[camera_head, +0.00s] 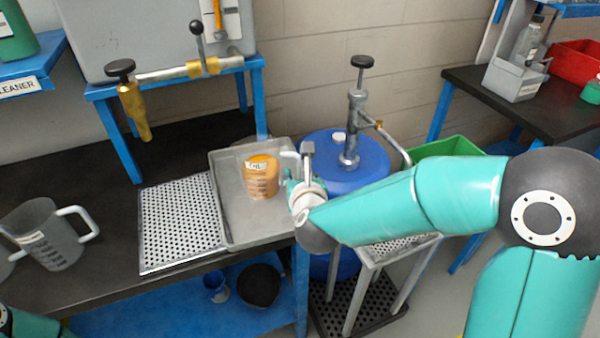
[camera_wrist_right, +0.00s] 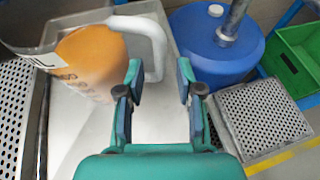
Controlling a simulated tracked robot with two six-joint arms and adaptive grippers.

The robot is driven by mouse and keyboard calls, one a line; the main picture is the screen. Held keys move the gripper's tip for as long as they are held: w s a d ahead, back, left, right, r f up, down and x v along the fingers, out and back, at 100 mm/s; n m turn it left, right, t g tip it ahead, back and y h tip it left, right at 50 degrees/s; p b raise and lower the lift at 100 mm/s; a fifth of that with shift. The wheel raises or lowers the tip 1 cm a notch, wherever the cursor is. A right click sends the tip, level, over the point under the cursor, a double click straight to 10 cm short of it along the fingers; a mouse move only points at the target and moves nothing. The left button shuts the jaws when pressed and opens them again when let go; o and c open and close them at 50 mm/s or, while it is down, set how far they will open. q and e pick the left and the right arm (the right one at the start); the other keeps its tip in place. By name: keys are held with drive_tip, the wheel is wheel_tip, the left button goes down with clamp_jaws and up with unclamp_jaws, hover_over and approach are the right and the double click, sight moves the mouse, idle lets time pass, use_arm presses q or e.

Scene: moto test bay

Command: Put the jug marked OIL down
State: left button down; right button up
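The jug marked OIL (camera_head: 261,178), clear with orange liquid, stands upright on the grey metal tray (camera_head: 231,231). In the right wrist view the jug (camera_wrist_right: 92,60) is at the upper left, its white handle towards the fingers. My right gripper (camera_head: 302,180) is just right of the jug at its handle side, partly hidden by my wrist. In the wrist view the right gripper (camera_wrist_right: 160,88) has its fingers spread with an empty gap; the handle is ahead of them, near the left finger. My left gripper is out of view; only a bit of teal arm shows at lower left.
A perforated plate (camera_head: 178,222) lies left of the tray, with a clear measuring jug (camera_head: 47,235) further left. A blue drum (camera_head: 362,172) with a pump stands right of the tray. A green crate (camera_head: 440,148) is beyond it. Bare black bench shows at left.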

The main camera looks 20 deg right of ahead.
drive_tip(key=v, duration=0.9)
drive_tip(key=shift+f, duration=0.1)
